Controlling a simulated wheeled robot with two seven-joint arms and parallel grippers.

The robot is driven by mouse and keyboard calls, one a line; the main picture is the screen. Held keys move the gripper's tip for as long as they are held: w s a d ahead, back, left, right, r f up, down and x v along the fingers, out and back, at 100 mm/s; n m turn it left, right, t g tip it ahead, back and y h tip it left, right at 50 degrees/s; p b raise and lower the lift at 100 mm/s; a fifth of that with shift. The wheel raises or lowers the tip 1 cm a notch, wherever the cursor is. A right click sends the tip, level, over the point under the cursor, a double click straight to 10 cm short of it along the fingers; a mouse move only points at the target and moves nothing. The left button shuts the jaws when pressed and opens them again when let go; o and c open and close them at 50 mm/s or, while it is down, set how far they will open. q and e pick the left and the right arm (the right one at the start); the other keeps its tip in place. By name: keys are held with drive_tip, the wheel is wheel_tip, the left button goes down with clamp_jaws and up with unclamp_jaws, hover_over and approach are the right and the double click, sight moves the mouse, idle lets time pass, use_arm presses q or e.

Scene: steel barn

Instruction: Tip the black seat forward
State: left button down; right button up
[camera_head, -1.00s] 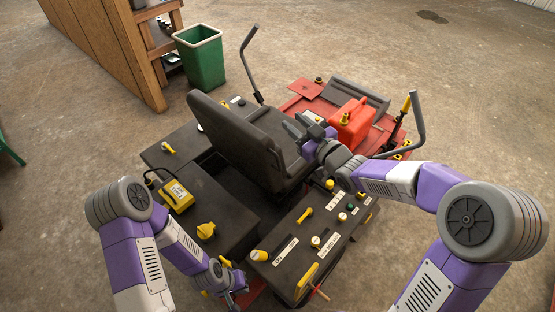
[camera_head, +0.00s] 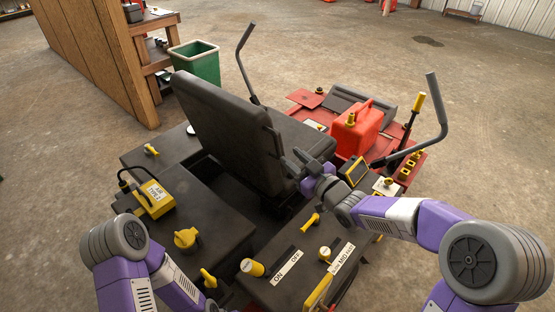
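The black seat (camera_head: 225,130) is on the mower in the middle of the head view. Its tall backrest faces me on the left, and its cushion (camera_head: 300,136) extends right toward the red front deck. The cushion looks roughly level. My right gripper (camera_head: 296,162) is at the near side edge of the cushion, close to the lower backrest. Its fingers look apart, with nothing seen between them. Whether they touch the seat is unclear. My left arm shows at the lower left, but its gripper is below the picture.
A red fuel can (camera_head: 357,130) stands ahead of the seat, between the two control levers (camera_head: 246,62). A yellow box (camera_head: 152,199) and yellow cap (camera_head: 187,239) sit behind the seat. The near console (camera_head: 300,262) has knobs. A green bin (camera_head: 197,64) stands beyond the mower.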

sight(279, 147)
drive_tip(key=shift+b+x, duration=0.55)
drive_tip(key=shift+x, duration=3.3)
drive_tip(key=shift+d+f, duration=0.1)
drive_tip(key=shift+f, duration=0.05)
drive_tip(key=shift+c, duration=0.4)
clamp_jaws()
